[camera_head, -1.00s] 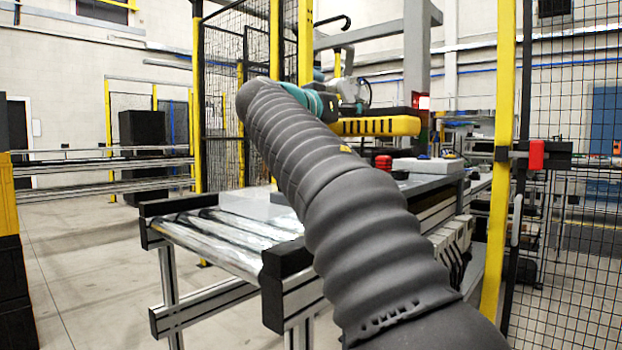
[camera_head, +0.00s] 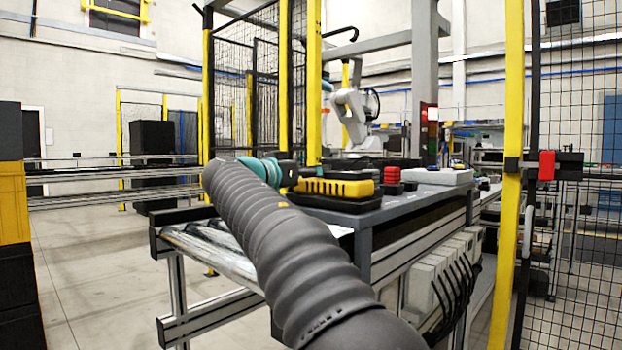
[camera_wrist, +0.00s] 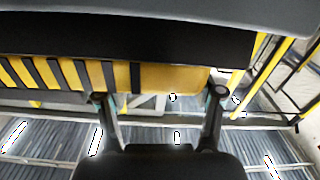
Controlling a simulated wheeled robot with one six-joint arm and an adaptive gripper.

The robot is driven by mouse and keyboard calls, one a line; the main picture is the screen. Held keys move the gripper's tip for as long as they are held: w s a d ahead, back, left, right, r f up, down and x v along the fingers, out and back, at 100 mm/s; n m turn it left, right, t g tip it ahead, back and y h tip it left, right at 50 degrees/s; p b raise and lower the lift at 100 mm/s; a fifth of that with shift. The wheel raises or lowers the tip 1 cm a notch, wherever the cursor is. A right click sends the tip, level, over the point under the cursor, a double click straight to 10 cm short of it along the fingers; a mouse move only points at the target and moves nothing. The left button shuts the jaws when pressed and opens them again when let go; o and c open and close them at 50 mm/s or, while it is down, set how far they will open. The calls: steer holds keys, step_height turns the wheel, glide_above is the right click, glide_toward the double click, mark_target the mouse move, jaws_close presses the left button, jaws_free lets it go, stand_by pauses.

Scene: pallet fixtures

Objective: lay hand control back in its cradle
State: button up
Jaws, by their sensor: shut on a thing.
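The hand control (camera_head: 335,187) is a yellow body with dark slots, lying level at the near left end of the grey table top. A black cradle (camera_head: 335,203) shows directly under it; I cannot tell whether the control is fully down inside. My gripper (camera_head: 290,178) is shut on the left end of the control, partly hidden by my arm. In the wrist view, the fingers of my gripper (camera_wrist: 158,97) stand at the edge of the yellow body (camera_wrist: 160,78), with a black band above it.
Red stacked buttons (camera_head: 391,177) and a pale grey box (camera_head: 436,176) stand right of the control. A roller conveyor (camera_head: 205,240) lies left of the table. A yellow post (camera_head: 508,180) with mesh fencing stands at right. Cables hang on the table's front.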

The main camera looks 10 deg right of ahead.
steer(key=shift+f, duration=0.2)
steer(key=shift+f+b, duration=0.65)
steer(key=shift+b, duration=0.15)
steer(key=o, duration=1.6)
steer(key=shift+r+p, duration=0.6)
steer(key=shift+p, duration=0.2)
steer(key=b+v, duration=0.1)
steer(key=v, duration=1.1)
